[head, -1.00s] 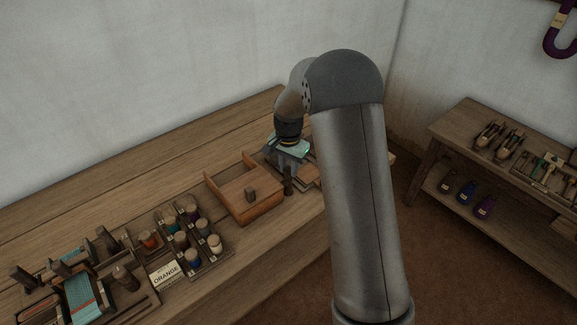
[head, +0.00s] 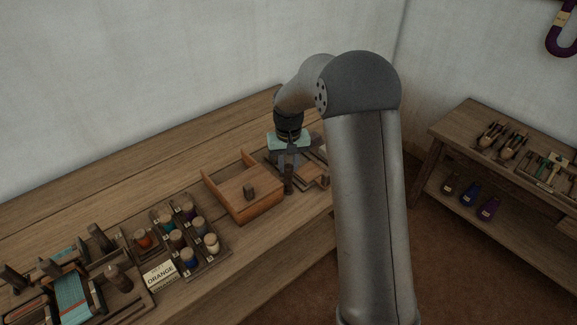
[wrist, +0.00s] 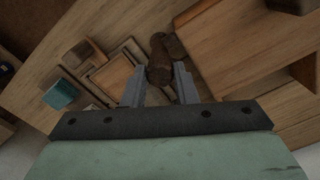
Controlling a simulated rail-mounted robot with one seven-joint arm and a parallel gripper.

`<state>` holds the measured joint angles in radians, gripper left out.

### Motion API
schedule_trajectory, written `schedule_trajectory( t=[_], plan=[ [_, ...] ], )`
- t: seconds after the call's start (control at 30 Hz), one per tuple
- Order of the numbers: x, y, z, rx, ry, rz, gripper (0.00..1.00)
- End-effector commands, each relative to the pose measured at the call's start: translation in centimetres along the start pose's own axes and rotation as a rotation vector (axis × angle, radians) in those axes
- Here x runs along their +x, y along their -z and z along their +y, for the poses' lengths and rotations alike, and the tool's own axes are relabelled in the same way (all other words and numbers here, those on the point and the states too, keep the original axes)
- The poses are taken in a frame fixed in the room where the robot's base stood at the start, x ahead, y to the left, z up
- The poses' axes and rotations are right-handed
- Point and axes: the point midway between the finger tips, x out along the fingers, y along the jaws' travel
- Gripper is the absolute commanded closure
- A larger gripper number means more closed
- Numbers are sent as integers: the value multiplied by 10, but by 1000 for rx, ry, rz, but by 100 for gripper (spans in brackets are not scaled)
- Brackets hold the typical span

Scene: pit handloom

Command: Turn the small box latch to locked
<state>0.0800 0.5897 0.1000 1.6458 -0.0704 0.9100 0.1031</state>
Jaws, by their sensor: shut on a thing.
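A dark brown upright peg (head: 288,186), which looks like the latch handle, stands at the box's right side. My gripper (head: 288,164) points down over this peg. In the wrist view, my gripper (wrist: 160,80) has its two grey fingers on either side of the dark brown peg (wrist: 159,58), shut on it. The box (wrist: 245,40) lies to the right there. The peg's lower end and its locked or unlocked marking cannot be made out.
A tray of several coloured bobbins (head: 178,238) and an ORANGE card (head: 160,275) lie left of the box. A small wooden tray (head: 312,174) lies right of the peg, partly behind my arm. A side table (head: 470,125) stands at right.

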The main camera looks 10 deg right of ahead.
Motion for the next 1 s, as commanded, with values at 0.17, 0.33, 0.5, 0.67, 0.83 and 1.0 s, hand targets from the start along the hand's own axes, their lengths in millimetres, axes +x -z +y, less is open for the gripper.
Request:
schedule_trajectory(
  t=[0.17, 0.33, 0.5, 0.67, 0.83, 1.0],
  plan=[
    [0, 0, 0, -165, 1, 2, 97],
    [0, 0, 0, -327, 0, 2, 97],
    [-1, 1, 0, -482, 0, 3, 97],
    [-1, 1, 0, -611, -1, 3, 97],
    [-1, 1, 0, -718, 0, 3, 97],
    [-1, 1, 0, -791, -1, 3, 97]
  ],
)
